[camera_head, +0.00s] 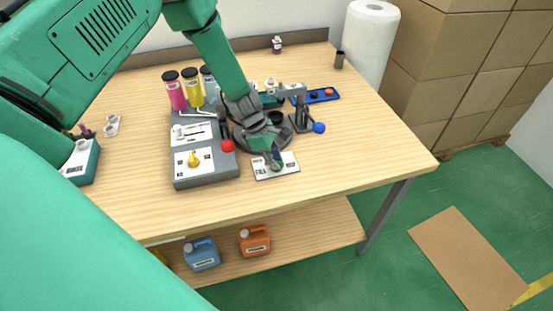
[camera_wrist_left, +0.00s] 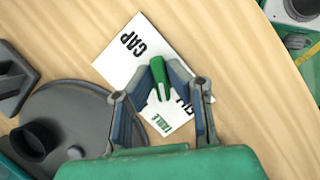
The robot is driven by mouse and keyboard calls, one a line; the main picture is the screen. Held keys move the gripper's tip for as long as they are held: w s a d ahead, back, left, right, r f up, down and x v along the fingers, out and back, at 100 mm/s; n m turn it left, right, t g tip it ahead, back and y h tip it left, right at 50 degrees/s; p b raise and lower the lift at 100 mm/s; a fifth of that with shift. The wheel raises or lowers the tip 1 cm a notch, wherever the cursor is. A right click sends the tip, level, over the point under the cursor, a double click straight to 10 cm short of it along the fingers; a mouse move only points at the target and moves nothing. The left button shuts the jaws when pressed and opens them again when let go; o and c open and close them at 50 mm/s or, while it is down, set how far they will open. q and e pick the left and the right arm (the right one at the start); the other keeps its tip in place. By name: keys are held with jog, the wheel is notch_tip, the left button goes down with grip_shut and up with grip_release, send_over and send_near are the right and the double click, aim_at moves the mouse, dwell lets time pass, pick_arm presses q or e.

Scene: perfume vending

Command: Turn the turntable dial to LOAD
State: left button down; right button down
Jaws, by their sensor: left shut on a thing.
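The turntable dial is a green knob (camera_wrist_left: 179,70) on a white label plate (camera_wrist_left: 126,56) lying on the table. "CAP" and green "TABLE" lettering can be read on the plate; another word is partly covered by my fingers, and I cannot read LOAD. My left gripper (camera_wrist_left: 166,92) is shut on the green knob, with one finger on each side. I cannot tell for certain which word the knob points at. In the head view my left gripper (camera_head: 273,153) comes down over the plate (camera_head: 262,172). My right gripper is not in view.
The grey round turntable (camera_wrist_left: 85,108) with a dark cup is just left of the plate. A grey station (camera_head: 207,181) with a red ball knob stands left, and a post with a blue ball (camera_head: 319,128) stands right. The table's front right is clear.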

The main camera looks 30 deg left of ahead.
pick_arm(q)
jog(key=m+g+b, duration=0.1)
jog(key=m, duration=0.2)
jog(key=shift+a+f, duration=0.15)
jog(key=m+g+b, duration=0.1)
jog(key=m, duration=0.2)
jog(key=shift+w+m, duration=0.1)
jog(key=shift+m, duration=0.2)
jog(key=m+g+b, duration=0.2)
jog(key=m, duration=0.2)
jog(key=shift+w+m+y, duration=0.1)
jog(key=shift+m+y, duration=0.3)
jog(key=shift+r, duration=0.2)
jog(key=c, duration=1.6)
grip_release()
jog(key=shift+f, duration=0.1)
jog(key=shift+m, duration=0.3)
